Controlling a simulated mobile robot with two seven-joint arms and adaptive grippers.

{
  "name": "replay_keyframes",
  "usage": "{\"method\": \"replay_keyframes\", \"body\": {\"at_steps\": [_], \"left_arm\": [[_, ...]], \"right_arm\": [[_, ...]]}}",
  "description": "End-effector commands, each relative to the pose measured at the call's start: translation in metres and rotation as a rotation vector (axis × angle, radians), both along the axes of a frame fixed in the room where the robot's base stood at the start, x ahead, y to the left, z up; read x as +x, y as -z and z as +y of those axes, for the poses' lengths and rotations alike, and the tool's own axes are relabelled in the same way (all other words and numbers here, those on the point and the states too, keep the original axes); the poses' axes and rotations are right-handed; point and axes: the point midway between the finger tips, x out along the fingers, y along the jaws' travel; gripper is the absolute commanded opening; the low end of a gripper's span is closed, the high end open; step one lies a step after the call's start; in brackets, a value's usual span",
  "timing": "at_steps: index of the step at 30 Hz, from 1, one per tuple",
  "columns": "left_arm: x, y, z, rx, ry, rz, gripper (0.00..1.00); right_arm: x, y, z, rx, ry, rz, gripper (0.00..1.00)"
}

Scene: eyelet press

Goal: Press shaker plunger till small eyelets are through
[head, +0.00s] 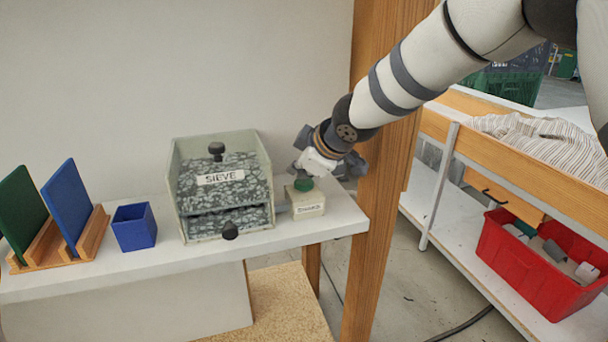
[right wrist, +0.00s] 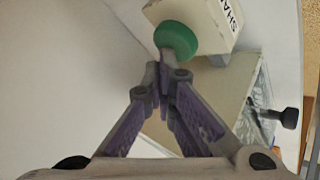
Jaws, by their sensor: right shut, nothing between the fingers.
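The shaker (head: 306,203) is a cream box with a label, on the white shelf just right of the sieve. Its green plunger (head: 303,184) sits on top. The sieve (head: 222,187) is a pale case with speckled dark panels, a "SIEVE" label and black knobs. My right gripper (head: 299,171) is shut and empty, directly above the plunger. In the right wrist view the closed fingertips (right wrist: 165,72) are at the green plunger (right wrist: 176,40), overlapping its edge; I cannot tell whether they touch. Eyelets are not visible in either view. My left gripper is not in view.
A blue cup (head: 134,227) stands left of the sieve. A wooden rack (head: 60,243) holds a green and a blue panel. A wooden post (head: 375,200) rises at the shelf's right end. A red bin (head: 540,270) is on the lower right shelf.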

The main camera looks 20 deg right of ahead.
Motion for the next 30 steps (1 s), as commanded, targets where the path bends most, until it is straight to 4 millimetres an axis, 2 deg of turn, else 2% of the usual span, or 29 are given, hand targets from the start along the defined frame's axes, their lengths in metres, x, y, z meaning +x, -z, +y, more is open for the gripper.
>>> {"method": "replay_keyframes", "body": {"at_steps": [19, 30], "left_arm": [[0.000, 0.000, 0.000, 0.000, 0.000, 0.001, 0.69], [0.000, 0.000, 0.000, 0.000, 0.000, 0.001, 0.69]], "right_arm": [[-0.001, 0.006, 0.000, -0.001, 0.000, 0.004, 0.00], [0.000, -0.015, 0.000, 0.000, 0.001, 0.002, 0.00]]}}
